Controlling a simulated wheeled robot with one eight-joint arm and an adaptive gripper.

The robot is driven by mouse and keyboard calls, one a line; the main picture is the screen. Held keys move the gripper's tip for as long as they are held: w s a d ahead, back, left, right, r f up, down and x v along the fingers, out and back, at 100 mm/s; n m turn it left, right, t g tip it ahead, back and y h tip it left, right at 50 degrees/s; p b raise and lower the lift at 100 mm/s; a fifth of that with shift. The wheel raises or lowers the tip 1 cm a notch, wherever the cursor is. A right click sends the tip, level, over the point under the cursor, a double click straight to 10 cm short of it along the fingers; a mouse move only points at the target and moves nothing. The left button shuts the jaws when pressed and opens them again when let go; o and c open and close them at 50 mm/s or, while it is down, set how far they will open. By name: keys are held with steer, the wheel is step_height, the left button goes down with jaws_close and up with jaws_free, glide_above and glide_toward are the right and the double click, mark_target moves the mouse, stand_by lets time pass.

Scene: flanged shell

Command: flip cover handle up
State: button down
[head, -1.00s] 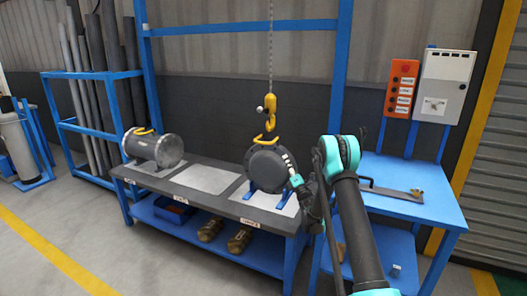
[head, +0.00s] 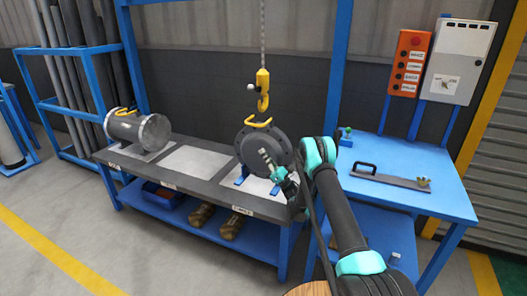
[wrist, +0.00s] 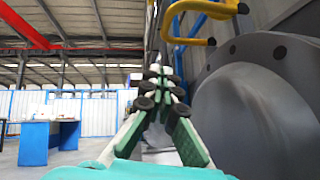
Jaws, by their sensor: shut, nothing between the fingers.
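The cover (head: 252,143) is a dark grey round flanged disc standing upright on blue supports on the bench. Its yellow handle (head: 258,123) is a bent bar at the top of the rim. My gripper (head: 264,155) is shut and empty, in front of the cover's face and below the handle. In the wrist view my fingertips (wrist: 160,78) meet at the middle. The cover (wrist: 250,118) fills the right side there, and the yellow handle (wrist: 188,41) is above and right of the fingertips, apart from them. The exact gap to the cover's face cannot be told.
A yellow hook (head: 263,90) hangs on a chain just above the cover. A grey flanged shell (head: 138,130) with a yellow handle lies at the bench's left end. A blue table (head: 425,165) with a long handled bar (head: 390,178) stands at the right. A light pad (head: 196,160) between is bare.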

steer(key=w+a+r, duration=0.3)
steer(key=a+r, duration=0.1)
steer(key=r, duration=0.5)
steer(key=shift+w+a, duration=0.2)
steer(key=shift+w, duration=0.1)
steer(key=shift+r, duration=0.15)
steer(key=w+d+r+m+t+h, duration=0.1)
steer(key=w+r+m+t+h, duration=0.1)
steer(key=r+m+h, duration=0.4)
steer(key=w+d+r+m+t+h, duration=0.1)
steer(key=w+r+m+t+h, duration=0.1)
steer(key=r+m+h, duration=0.5)
steer(key=shift+w+r+m+t+h, duration=0.3)
steer(key=shift+w+r+m, duration=0.4)
steer(key=shift+m, duration=2.1)
steer(key=shift+r, duration=0.1)
steer(key=shift+s, duration=0.1)
